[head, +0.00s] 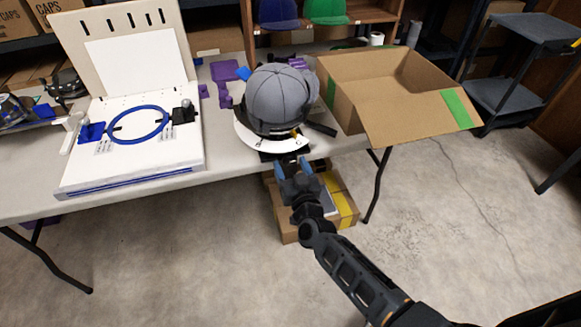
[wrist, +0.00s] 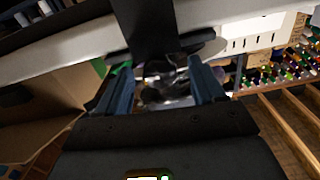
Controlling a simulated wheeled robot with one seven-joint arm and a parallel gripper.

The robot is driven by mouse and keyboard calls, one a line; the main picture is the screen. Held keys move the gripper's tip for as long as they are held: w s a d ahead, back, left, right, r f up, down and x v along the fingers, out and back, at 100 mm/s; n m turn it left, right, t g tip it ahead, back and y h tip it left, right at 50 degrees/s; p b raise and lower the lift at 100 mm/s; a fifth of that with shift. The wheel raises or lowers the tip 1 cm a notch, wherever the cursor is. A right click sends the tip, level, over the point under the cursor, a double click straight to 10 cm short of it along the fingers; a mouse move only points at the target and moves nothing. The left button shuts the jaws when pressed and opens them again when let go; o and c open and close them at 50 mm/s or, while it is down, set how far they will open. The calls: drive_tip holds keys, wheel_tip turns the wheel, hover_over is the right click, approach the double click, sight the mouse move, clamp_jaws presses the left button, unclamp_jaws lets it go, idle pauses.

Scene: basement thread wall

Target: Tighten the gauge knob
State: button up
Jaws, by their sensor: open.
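A grey cap (head: 281,98) sits on a round white fixture (head: 246,139) at the table's front edge. A black bracket (head: 284,151) under the fixture reaches the table edge. My gripper (head: 292,166) is just in front of and below this bracket, with its blue fingers apart. In the wrist view, my gripper (wrist: 164,84) is open, and a small dark, partly shiny rounded part (wrist: 158,72) shows between the fingers, below a dark bracket (wrist: 158,28). It may be the gauge knob. I cannot tell whether the fingers touch it. In the head view the knob cannot be made out.
The table (head: 225,172) holds a white board with a blue hoop (head: 139,124) at left and an open cardboard box (head: 392,86) at right. Another box (head: 289,230) stands on the floor below the fixture. The floor in front is mostly clear.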

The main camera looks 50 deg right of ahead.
drive_tip(key=shift+w+d, duration=0.1)
drive_tip(key=shift+w, duration=0.05)
drive_tip(key=shift+c, duration=0.2)
drive_tip(key=c, duration=1)
